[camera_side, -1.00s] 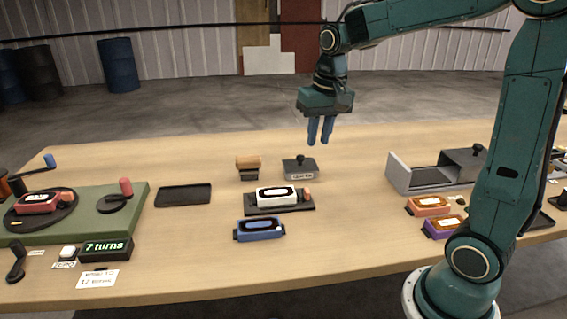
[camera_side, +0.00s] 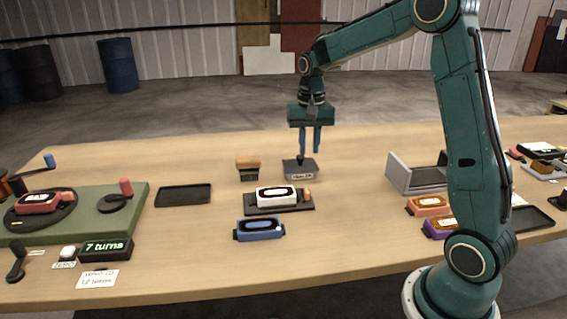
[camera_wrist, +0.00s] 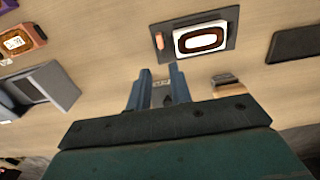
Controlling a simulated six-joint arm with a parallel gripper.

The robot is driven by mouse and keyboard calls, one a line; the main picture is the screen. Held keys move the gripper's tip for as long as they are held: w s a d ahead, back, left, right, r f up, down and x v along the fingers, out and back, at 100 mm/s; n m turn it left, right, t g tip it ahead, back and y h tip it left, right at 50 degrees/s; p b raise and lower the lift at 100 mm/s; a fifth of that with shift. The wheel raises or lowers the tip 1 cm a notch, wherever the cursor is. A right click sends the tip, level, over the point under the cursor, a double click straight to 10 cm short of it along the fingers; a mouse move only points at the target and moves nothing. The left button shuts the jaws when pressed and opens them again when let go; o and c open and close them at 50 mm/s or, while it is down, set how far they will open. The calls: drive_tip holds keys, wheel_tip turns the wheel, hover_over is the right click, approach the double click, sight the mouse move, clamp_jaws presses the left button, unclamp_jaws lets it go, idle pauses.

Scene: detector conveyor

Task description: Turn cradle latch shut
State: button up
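A white detector (camera_side: 276,196) sits in a dark cradle plate (camera_side: 252,209) at the middle of the table. A small orange-pink latch piece (camera_side: 307,192) is at the cradle's right end; whether it is turned shut is too small to tell. In the wrist view the latch (camera_wrist: 159,41) is left of the white detector (camera_wrist: 201,39). My gripper (camera_side: 309,152) is open and empty, pointing down above a grey block (camera_side: 300,172) with a label, behind the cradle. In the wrist view this block shows partly between the fingertips (camera_wrist: 158,72).
A blue detector (camera_side: 261,230) lies in front of the cradle. A wooden-topped stamp (camera_side: 248,165) stands behind it. A green crank base (camera_side: 110,225) with a red detector and a "7 turns" display (camera_side: 105,248) is at left. A grey open box (camera_side: 402,180) and more detectors are at right.

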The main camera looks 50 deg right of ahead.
sight(307, 190)
wheel_tip(307, 190, down, 13)
drive_tip(key=shift+f, duration=0.2)
idle(0.5)
clamp_jaws()
